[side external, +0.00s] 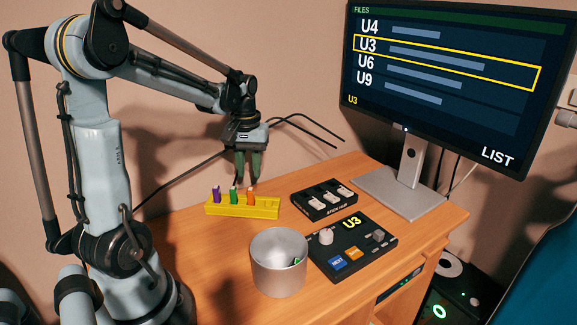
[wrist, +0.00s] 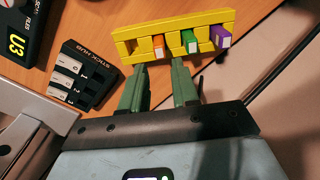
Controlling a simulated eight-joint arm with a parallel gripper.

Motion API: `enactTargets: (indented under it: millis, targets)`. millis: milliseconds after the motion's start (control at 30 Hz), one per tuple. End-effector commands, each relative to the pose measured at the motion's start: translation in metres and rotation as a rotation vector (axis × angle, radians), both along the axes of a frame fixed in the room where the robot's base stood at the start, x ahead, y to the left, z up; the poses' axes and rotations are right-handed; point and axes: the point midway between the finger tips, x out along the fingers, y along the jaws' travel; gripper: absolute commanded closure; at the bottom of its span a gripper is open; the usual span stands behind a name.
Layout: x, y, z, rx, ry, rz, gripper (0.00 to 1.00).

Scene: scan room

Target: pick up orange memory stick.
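The orange memory stick (side external: 251,196) stands upright in the yellow rack (side external: 243,211), at the right end of a row with a green stick (side external: 234,196) and a purple stick (side external: 217,196). In the wrist view the orange stick (wrist: 158,48) is leftmost of the three in the rack (wrist: 124,48). My gripper (side external: 248,177) hangs fingers-down just above the orange stick. In the wrist view its green fingers are apart, with nothing between them, and the gap (wrist: 157,82) lines up with the orange stick.
A black stick hub (side external: 315,207) with white sticks and a control box (side external: 335,267) marked U3 lie right of the rack.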

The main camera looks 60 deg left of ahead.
Motion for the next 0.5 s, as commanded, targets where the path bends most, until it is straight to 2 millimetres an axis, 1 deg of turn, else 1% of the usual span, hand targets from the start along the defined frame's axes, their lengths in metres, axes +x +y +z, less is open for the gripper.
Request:
enactTargets:
  millis: [33,100,333,500]
  targets:
    - [0.000,0.000,-0.006,0.000,0.000,-0.001,0.70]
    - [0.000,0.000,-0.012,0.001,-0.001,-0.001,0.70]
    - [0.000,-0.001,-0.022,0.001,-0.001,-0.001,0.70]
    - [-0.002,-0.002,-0.043,0.001,-0.001,-0.001,0.70]
